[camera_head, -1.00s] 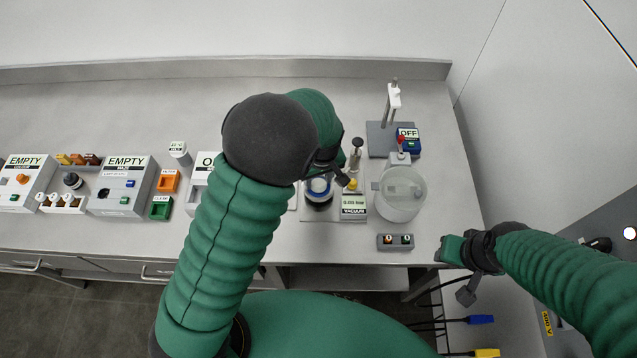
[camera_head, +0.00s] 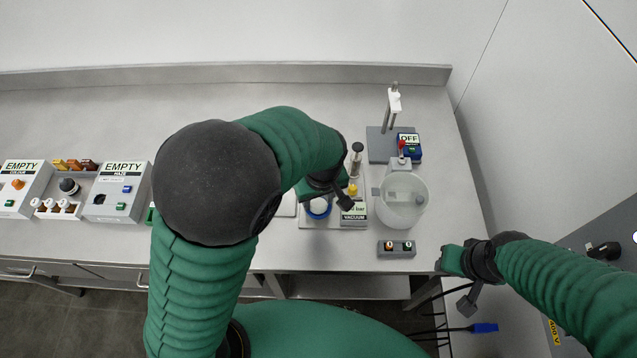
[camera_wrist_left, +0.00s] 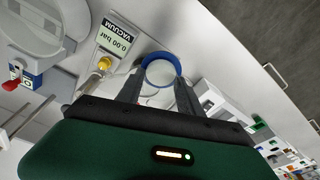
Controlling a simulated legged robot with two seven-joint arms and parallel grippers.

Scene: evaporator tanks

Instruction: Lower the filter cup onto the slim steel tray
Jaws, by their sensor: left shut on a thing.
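The filter cup (camera_head: 318,212), a round pale cup with a blue rim, is at my left gripper (camera_head: 325,196) above the vacuum station. In the left wrist view the cup (camera_wrist_left: 160,57) sits between the two dark fingers of the left gripper (camera_wrist_left: 158,88), which is shut on it. I cannot tell its height over the surface. A pale flat plate (camera_head: 288,207) shows left of the cup, partly hidden by my left arm; I cannot tell if it is the slim steel tray. My right gripper (camera_head: 449,260) is at the bench's front right; its jaws are unclear.
The vacuum display (camera_head: 354,213) and a clear round vessel (camera_head: 402,200) stand right of the cup. A small two-button box (camera_head: 396,248) lies in front of the vessel. A grey stand (camera_head: 390,140) is behind. Boxes marked EMPTY (camera_head: 122,190) stand far left.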

